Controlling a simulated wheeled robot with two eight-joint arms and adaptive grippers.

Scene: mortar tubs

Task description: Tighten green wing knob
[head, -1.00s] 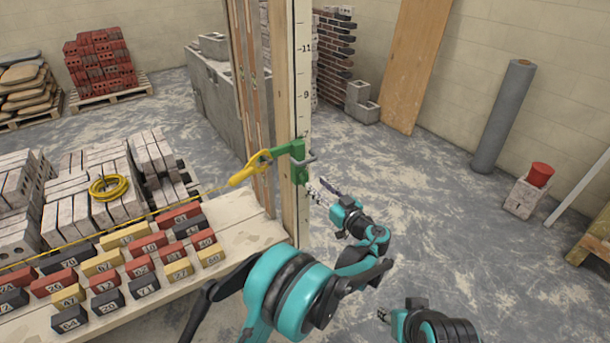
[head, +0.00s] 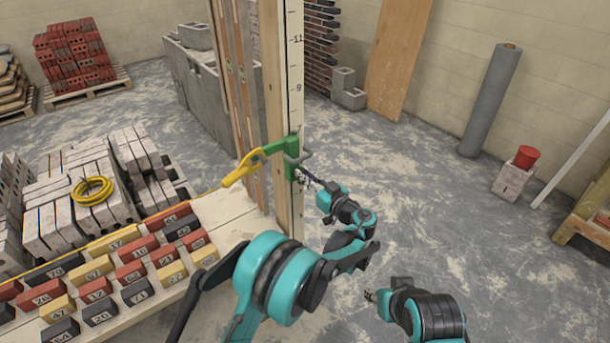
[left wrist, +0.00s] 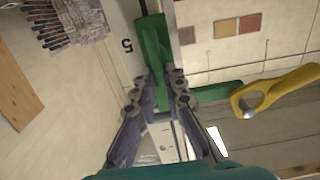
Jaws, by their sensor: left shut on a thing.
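A green clamp (head: 275,149) with a grey metal bar sits on the marked wooden post (head: 294,90), at the middle of the head view. A yellow hooked piece (head: 243,169) hangs at its left end, and shows in the left wrist view too (left wrist: 277,92). My left gripper (head: 303,177) is at the lower green part of the clamp, on the post's right side. In the left wrist view its fingers (left wrist: 160,92) are closed around the green wing knob (left wrist: 153,45), which extends up between them. My right gripper (head: 371,296) is low and apart from the post; its jaws are too small to judge.
A plank (head: 225,217) with numbered red, yellow and black bricks lies left of the post. Grey bricks with a yellow line coil (head: 92,190) are behind it. The floor right of the post is mostly open.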

